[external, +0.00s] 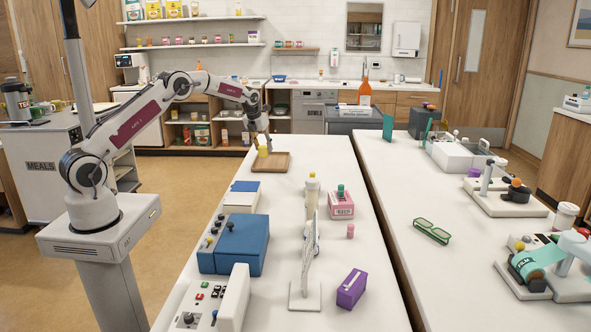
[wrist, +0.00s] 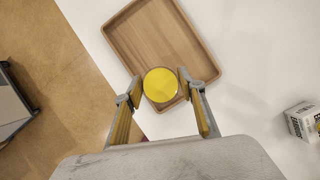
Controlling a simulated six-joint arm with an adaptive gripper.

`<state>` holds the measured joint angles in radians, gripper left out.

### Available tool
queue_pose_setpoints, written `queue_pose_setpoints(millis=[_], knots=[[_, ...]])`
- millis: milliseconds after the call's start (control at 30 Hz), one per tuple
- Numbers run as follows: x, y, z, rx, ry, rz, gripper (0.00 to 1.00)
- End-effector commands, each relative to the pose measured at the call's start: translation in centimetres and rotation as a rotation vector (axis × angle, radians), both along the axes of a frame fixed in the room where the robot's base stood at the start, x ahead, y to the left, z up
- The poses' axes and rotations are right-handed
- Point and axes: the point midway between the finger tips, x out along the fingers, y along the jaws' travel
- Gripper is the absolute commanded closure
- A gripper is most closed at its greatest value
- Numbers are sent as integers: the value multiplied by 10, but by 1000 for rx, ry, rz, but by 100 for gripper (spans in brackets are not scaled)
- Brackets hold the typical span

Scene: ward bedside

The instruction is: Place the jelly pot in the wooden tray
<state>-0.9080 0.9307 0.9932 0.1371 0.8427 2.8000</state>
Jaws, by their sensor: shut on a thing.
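The jelly pot (wrist: 161,85) shows in the wrist view as a round yellow lid between my two fingers. My gripper (wrist: 161,88) is shut on it. The wooden tray (wrist: 124,30) lies below and beyond, and the pot overlaps its near corner in the wrist view. In the external view my gripper (external: 263,143) is at the far end of the long white table, with the yellow pot (external: 263,152) at the left part of the tray (external: 283,161). I cannot tell whether the pot touches the tray floor.
A small white box (wrist: 301,121) stands right of the tray in the wrist view. In the external view, a blue box (external: 242,244), a pink box (external: 341,204) and a purple box (external: 352,288) stand nearer on the table.

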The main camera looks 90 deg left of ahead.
Motion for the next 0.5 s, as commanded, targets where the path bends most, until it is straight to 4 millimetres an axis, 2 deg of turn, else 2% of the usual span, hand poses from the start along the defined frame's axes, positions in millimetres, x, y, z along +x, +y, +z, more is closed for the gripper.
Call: queue_pose_setpoints(millis=[367, 500], knots=[[0, 0, -2, 0, 0, 1, 83], [0, 0, -11, -2, 1, 1, 83]])
